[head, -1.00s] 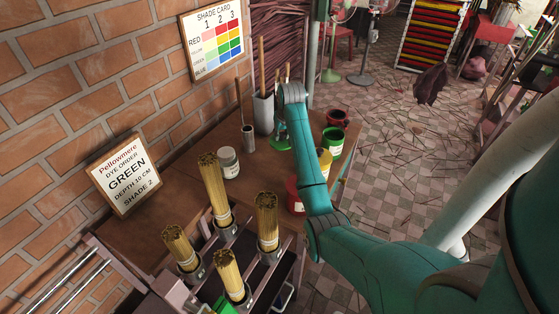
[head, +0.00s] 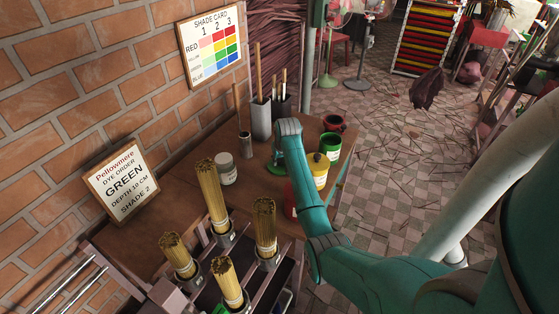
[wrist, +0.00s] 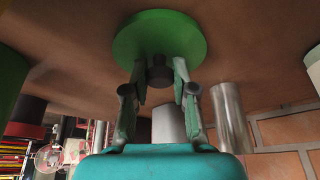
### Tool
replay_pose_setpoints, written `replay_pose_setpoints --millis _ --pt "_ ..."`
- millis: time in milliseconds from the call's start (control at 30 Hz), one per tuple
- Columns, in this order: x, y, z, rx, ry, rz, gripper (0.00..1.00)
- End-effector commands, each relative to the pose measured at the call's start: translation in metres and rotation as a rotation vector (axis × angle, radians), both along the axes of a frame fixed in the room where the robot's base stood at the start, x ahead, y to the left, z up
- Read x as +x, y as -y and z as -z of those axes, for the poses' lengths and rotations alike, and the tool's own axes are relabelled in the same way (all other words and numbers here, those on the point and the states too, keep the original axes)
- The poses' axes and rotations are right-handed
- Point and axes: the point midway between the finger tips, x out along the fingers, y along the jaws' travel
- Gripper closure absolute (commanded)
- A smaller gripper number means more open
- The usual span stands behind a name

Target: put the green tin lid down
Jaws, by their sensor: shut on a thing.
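The green tin lid (wrist: 160,36) is a round green disc with a dark knob (wrist: 159,73). My gripper (wrist: 160,80) is shut on the knob, with a finger on each side. In the head view the lid (head: 275,169) shows as a small green edge below my gripper (head: 278,156), over the brown table (head: 190,190). I cannot tell whether the lid touches the table. The green tin (head: 330,149) stands open to the right of my gripper.
A white-labelled jar (head: 226,170) stands to the left, with a grey tool holder (head: 261,120) behind. Bundles of sticks (head: 265,228) stand in front. Bare table lies between jar and bundles.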

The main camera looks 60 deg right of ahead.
Motion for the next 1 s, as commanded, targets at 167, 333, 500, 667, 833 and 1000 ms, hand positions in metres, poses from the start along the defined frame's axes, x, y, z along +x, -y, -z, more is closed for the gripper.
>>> replay_pose_setpoints --millis 167,333,500,667,833,1000 --pt "0.000 0.000 0.002 0.000 0.000 0.000 1.00" --pt "0.000 0.000 0.002 0.000 0.000 0.000 0.49" --pt "0.000 0.000 0.002 0.000 0.000 0.000 0.49" --pt "0.000 0.000 -0.002 -0.001 0.001 0.000 0.49" --pt "-0.006 -0.005 -0.023 -0.003 0.003 0.000 0.49" --pt "-0.016 -0.014 -0.055 -0.003 0.004 0.000 0.49"
